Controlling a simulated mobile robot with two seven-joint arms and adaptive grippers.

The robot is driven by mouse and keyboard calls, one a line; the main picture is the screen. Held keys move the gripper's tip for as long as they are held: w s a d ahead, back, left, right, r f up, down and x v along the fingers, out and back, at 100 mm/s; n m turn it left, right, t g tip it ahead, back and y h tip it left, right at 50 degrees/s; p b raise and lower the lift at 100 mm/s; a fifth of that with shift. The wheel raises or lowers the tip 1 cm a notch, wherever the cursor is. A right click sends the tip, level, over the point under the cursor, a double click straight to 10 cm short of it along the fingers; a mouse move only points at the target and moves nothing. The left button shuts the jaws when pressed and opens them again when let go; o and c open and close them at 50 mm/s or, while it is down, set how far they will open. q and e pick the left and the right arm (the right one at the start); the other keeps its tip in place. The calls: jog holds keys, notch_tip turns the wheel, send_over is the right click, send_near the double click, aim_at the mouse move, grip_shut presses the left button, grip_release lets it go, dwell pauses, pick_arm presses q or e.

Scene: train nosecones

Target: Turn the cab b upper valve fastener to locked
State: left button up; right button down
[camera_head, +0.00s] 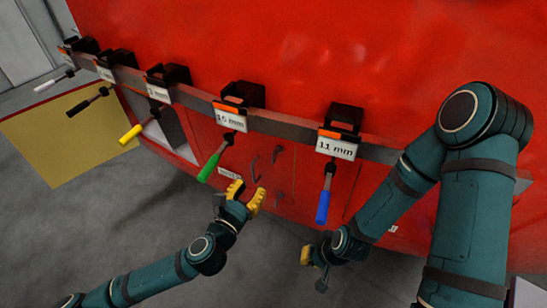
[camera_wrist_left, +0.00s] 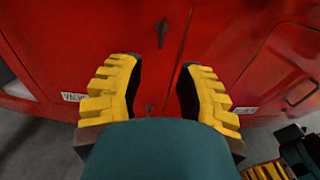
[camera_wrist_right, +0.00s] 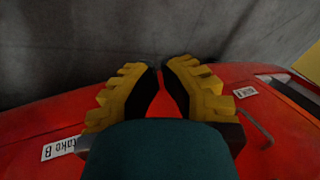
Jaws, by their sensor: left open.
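A dark fastener (camera_wrist_left: 162,32) stands on the red panel in the left wrist view, in line with the gap between my left fingers and beyond their tips. A second, smaller dark fastener (camera_wrist_left: 149,107) shows lower down between the fingers. A white label (camera_wrist_left: 73,97) reading "VALVE" is left of them. In the head view a dark fastener (camera_head: 277,153) shows on the red panel, above and right of my left gripper (camera_head: 246,194). My left gripper is open and empty, apart from the fasteners. My right gripper (camera_head: 308,257) hangs low; its wrist view shows a narrow empty gap between the fingertips.
A grey rail (camera_head: 285,127) above holds several tools, including a green-handled one (camera_head: 208,168) near my left gripper and a blue-handled one (camera_head: 323,207) above my right gripper. A yellow floor patch (camera_head: 60,145) lies left. Grey floor is clear at lower left.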

aim_at(274, 156)
pick_arm(q)
jog(key=b+x, duration=1.1)
jog(key=x, duration=0.2)
jog(key=shift+w+d, duration=0.2)
jog(key=shift+d, duration=0.1)
dwell(0.3)
grip_shut()
